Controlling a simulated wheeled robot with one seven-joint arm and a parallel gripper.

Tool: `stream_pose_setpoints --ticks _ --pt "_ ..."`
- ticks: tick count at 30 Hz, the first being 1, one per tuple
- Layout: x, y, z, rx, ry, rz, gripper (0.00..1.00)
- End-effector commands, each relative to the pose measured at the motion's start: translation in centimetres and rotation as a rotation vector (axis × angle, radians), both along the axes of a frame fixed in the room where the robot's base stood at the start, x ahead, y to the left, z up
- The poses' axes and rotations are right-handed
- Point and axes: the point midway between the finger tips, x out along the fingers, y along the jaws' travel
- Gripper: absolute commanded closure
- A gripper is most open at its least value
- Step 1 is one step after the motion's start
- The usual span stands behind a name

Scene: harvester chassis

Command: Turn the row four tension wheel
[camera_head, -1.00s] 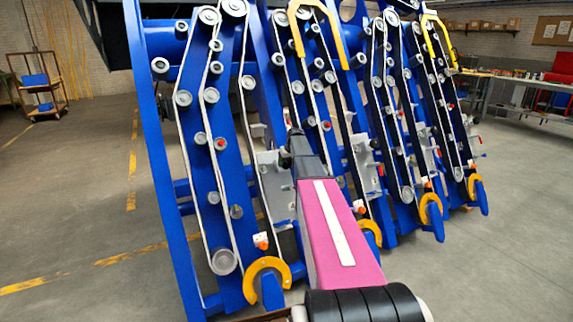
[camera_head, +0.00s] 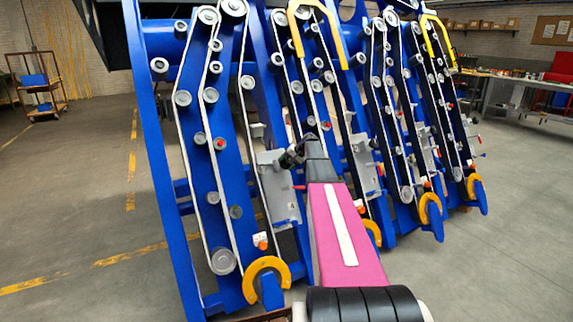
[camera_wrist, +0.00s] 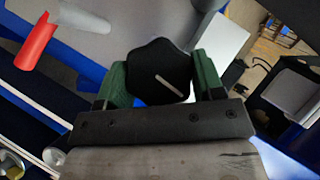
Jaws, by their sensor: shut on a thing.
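The tension wheel is a dark, lobed knob (camera_wrist: 158,66) with a pale line on its face, seen in the wrist view. My gripper (camera_wrist: 160,78) has green-padded fingers on both sides of the knob and is shut on it. The pale line runs slantwise, from upper left to lower right. In the head view my gripper (camera_head: 292,156) is at a grey plate (camera_head: 283,206) on one of the blue row units. The wheel is small and dark there, largely merged with my gripper. I cannot read any row number.
Blue row units with belts and rollers (camera_head: 211,95) stand side by side around my arm. A red-ended grey rod (camera_wrist: 38,45) is near the knob in the wrist view. Yellow hooks (camera_head: 266,270) sit low in front. The floor is open left and right.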

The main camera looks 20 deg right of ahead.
Motion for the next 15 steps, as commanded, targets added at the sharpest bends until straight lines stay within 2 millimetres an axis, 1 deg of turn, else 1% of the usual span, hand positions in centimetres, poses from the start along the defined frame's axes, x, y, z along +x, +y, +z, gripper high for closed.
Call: stream_pose_setpoints --ticks 6,15 --pt "-0.04 -0.08 -0.09 0.080 0.016 -0.048 0.62" --pt "-0.05 -0.09 -0.10 0.118 0.024 -0.071 0.62"
